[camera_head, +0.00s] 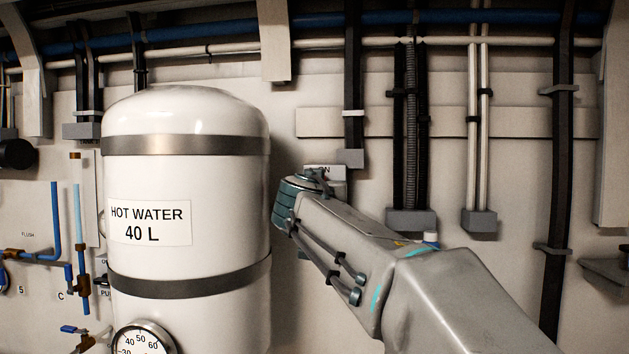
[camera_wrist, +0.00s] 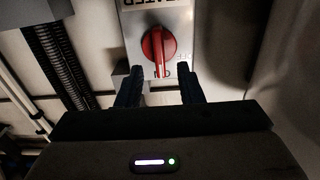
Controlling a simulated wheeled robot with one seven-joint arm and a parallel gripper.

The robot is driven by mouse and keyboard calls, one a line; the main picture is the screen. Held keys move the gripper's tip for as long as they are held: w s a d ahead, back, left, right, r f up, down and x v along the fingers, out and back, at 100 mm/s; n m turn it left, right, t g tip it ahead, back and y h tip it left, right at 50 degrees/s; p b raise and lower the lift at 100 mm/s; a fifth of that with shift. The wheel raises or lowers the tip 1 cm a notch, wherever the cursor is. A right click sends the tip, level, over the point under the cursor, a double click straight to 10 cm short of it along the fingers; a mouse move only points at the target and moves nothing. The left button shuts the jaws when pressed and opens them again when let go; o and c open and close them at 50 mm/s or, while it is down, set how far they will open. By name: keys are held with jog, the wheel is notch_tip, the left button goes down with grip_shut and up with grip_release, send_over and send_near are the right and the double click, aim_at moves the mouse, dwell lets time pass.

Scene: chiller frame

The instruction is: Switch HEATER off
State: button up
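The heater switch is a red rotary knob (camera_wrist: 158,46) on a pale metal plate (camera_wrist: 132,28) in the wrist view. The plate's lettering is upside down there, with "HEATER" partly cut off at the top.
A white hot water tank (camera_head: 185,240) with steel bands stands just left of my arm. Black, ribbed and white conduits (camera_head: 410,130) run down the wall to the right. Blue-handled valves and pipes (camera_head: 80,250) are at far left.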

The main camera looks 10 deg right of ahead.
jog(key=shift+p+x, duration=0.6)
jog(key=shift+x, duration=1.55)
grip_shut()
jog(key=shift+f, duration=0.1)
jog(key=shift+w+a+f+n+b, duration=0.15)
jog(key=shift+n+b, duration=0.35)
jog(key=shift+n, duration=2.5)
jog(key=shift+s+a+f+n+b, duration=0.15)
jog(key=shift+n+b, duration=0.4)
jog(key=shift+n, duration=2.45)
jog(key=shift+w+a+f+n+b, duration=0.1)
jog(key=shift+n+b, duration=0.4)
jog(key=shift+n, duration=2.5)
